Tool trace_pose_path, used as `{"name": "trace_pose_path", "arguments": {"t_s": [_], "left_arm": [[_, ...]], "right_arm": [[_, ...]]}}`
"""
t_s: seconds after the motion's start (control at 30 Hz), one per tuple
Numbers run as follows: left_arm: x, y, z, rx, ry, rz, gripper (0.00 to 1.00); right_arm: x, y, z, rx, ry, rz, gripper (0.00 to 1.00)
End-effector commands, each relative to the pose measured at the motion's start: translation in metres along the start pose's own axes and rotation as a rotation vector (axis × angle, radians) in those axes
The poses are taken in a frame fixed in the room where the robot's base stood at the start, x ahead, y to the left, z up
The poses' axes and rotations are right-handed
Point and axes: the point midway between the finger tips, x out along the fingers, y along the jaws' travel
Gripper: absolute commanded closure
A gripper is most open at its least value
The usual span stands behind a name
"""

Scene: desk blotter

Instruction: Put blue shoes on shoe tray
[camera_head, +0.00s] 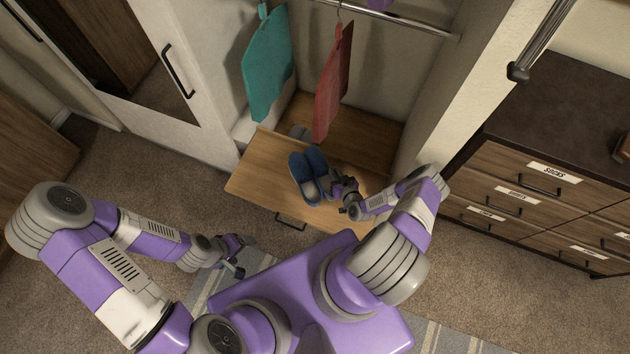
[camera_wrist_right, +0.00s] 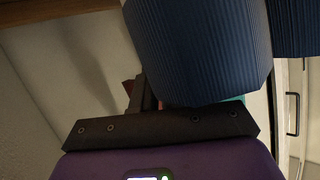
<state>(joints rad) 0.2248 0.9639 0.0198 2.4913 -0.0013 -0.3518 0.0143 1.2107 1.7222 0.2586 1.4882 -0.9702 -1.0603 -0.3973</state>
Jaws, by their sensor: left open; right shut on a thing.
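Two blue shoes, a left one (camera_head: 303,178) and a right one (camera_head: 317,160), are side by side over the wooden pull-out tray (camera_head: 258,178) of the wardrobe. I cannot tell whether they touch the tray. My right gripper (camera_head: 332,186) is shut on the blue shoes at their right side. In the right wrist view, a ribbed blue shoe (camera_wrist_right: 200,50) fills the space over the gripper, with the other shoe (camera_wrist_right: 295,25) at the upper right; the fingertips are mostly hidden. My left gripper (camera_head: 240,254) is open and empty, in front of the tray's left side.
The tray's front has a dark handle (camera_head: 290,222). A grey item (camera_head: 300,132) lies behind the shoes. A teal garment (camera_head: 267,65) and a red garment (camera_head: 333,82) hang above. A labelled dresser (camera_head: 515,185) stands at the right. The tray's left part is clear.

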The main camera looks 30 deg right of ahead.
Motion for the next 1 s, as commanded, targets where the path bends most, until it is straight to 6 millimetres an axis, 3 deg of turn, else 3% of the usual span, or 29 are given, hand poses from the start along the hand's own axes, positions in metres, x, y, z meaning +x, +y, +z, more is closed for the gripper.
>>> {"name": "trace_pose_path", "arguments": {"t_s": [0.4,1.0], "left_arm": [[0.047,-0.018,-0.002,0.000,0.000,0.000,0.21],[0.078,-0.029,-0.004,0.000,0.000,0.000,0.21]], "right_arm": [[0.021,0.011,0.053,0.002,0.004,0.001,1.00],[0.036,0.018,0.090,0.002,0.004,0.001,1.00]]}}
